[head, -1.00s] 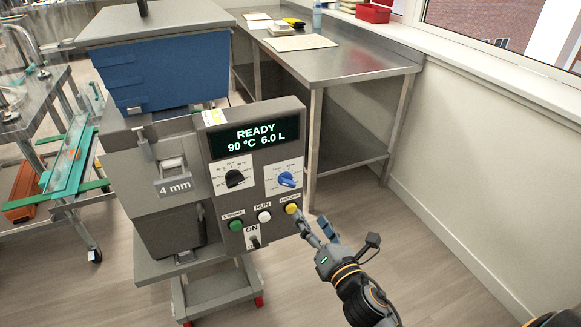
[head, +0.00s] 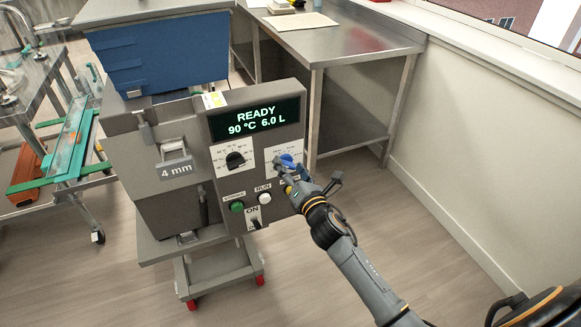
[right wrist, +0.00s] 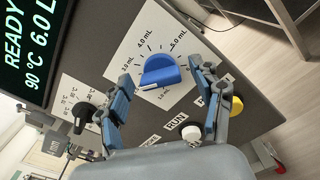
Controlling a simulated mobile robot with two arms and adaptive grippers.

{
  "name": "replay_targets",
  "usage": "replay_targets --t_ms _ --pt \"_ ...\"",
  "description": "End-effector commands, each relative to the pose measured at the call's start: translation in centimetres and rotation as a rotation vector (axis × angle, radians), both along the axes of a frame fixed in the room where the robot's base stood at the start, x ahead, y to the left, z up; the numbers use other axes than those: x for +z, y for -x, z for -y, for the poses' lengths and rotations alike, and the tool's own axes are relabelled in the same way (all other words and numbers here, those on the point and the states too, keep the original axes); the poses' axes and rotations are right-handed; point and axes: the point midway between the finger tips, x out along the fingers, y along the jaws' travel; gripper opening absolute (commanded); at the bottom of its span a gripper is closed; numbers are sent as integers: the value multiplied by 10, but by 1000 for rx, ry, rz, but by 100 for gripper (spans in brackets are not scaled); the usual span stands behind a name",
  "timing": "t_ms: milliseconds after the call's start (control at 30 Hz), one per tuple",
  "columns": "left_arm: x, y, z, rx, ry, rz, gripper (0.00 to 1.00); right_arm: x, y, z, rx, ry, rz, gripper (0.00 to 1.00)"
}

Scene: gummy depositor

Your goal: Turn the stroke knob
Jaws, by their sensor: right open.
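The stroke knob is a blue knob (head: 287,159) on a white mL dial, on the right of the grey depositor panel (head: 290,105). My right gripper (head: 290,168) is at the panel just in front of this knob and partly hides its dial. In the right wrist view, the blue knob (right wrist: 158,76) lies between the two spread fingers of my right gripper (right wrist: 160,80). A gap shows on both sides of the knob. The depth left to the knob is hard to tell. My left gripper is not in view.
A black knob (head: 235,160) on a temperature dial sits left of the blue one. Below are a green button (head: 237,207), a white button (head: 264,198), a yellow button (right wrist: 236,105) and an ON switch (head: 254,222). A steel table (head: 335,45) stands behind.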

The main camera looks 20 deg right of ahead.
Motion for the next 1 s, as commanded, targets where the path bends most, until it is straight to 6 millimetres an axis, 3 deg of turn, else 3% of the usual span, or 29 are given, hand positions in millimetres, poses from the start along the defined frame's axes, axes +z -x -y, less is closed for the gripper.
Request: replay_targets --t_ms 267,500,533,1000 --pt "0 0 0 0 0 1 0 0 -1 0 1 0 -1 64" --pt "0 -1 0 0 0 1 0 0 -1 0 1 0 -1 15" --pt "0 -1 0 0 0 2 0 0 -1 0 1 0 -1 12" --pt "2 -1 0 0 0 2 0 0 -1 0 0 -112 0 12"
